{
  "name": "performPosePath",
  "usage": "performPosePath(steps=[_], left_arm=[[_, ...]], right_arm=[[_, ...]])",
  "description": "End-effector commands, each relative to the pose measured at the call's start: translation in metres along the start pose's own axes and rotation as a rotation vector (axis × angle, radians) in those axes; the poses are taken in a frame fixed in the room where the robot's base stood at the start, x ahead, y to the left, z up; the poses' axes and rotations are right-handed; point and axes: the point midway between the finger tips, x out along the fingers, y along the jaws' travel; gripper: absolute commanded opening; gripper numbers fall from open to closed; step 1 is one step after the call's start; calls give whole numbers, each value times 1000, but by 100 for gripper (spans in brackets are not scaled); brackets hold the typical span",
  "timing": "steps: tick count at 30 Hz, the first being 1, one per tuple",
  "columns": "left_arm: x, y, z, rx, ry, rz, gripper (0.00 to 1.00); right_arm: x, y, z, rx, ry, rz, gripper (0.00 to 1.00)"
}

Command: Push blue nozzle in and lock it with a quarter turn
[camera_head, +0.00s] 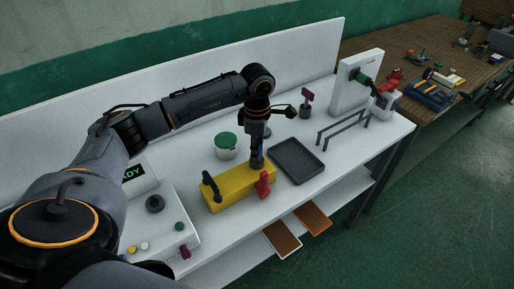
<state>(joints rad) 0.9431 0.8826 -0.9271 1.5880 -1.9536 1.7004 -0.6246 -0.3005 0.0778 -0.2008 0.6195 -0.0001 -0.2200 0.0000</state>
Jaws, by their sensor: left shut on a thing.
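My left arm reaches across from the left, and its gripper (258,160) points down over the right end of a yellow block (228,190) on the white bench. The gripper is shut on the blue nozzle (262,153), of which only a small blue patch shows between the fingers. The nozzle's lower end and any socket under it are hidden, so I cannot tell how deep it sits or how it is turned. A black handle (211,184) stands at the block's left end and a red handle (264,184) at its front right. My right gripper is not in view.
A dark empty tray (296,160) lies just right of the block. A white pot with a green lid (226,145) stands behind it. A control box (158,222) with buttons is at the left. A grey rail (343,128) and a white upright panel (355,82) stand farther right.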

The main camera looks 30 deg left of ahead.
Motion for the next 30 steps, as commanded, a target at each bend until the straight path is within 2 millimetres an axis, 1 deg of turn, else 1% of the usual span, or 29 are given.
performPosePath(steps=[10, 11, 12, 14, 24, 26, 28, 30], left_arm=[[8, 0, 0, 0, 0, 0, 0], [7, 0, 0, 0, 0, 0, 35], [7, 0, 0, 0, 0, 0, 43], [7, 0, 0, 0, 0, 0, 56], [5, 0, 0, 0, 0, 1, 56], [0, 1, 0, 0, 0, 2, 56], [-8, 1, 0, 0, -1, 3, 56], [-22, 1, 0, 0, -2, 4, 56]], right_arm=[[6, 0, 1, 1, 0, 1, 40], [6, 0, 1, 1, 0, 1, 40], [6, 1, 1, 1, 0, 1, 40], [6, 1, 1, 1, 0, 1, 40], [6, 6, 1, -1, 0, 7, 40], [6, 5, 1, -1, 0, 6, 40], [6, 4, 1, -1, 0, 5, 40], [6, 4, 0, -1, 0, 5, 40]])
